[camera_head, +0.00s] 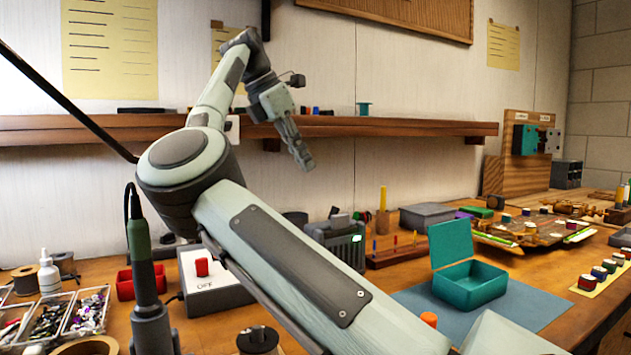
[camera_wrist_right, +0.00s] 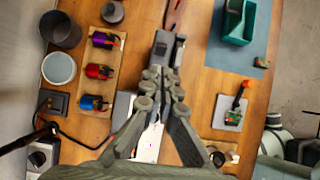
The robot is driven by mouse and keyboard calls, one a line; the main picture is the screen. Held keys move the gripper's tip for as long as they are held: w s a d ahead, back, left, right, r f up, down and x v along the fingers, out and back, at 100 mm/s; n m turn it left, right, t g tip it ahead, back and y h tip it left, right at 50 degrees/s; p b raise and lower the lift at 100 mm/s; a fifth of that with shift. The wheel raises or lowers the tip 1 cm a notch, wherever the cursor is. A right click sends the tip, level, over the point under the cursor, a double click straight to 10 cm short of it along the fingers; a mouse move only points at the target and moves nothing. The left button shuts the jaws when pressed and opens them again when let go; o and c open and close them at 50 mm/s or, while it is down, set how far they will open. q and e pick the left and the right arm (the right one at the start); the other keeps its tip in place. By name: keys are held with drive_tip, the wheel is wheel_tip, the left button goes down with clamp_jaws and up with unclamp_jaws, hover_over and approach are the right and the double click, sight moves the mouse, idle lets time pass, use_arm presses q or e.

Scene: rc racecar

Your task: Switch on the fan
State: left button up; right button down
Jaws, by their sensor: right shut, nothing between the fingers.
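A white-topped switch box (camera_head: 213,284) with a red switch button (camera_head: 201,267) stands on the bench in the left half of the head view. The word OFF shows on its top. My right gripper (camera_head: 304,158) is up in the air near the wall shelf, above and to the right of the switch box and apart from it. It points down and is shut and empty. In the right wrist view the right gripper (camera_wrist_right: 168,48) hangs over the bench. I cannot make out a fan for sure. My left gripper is not in view.
A dark ribbed unit (camera_head: 342,243) stands right of the switch box, partly behind my right arm. An upright green-handled tool (camera_head: 140,243) with a black cord stands left of it. A red bin (camera_head: 126,284) and an open teal box (camera_head: 470,284) are nearby. A shelf (camera_head: 390,127) runs along the wall.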

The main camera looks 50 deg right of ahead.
drive_tip(key=v, duration=0.4)
drive_tip(key=shift+s, duration=0.1)
idle(0.4)
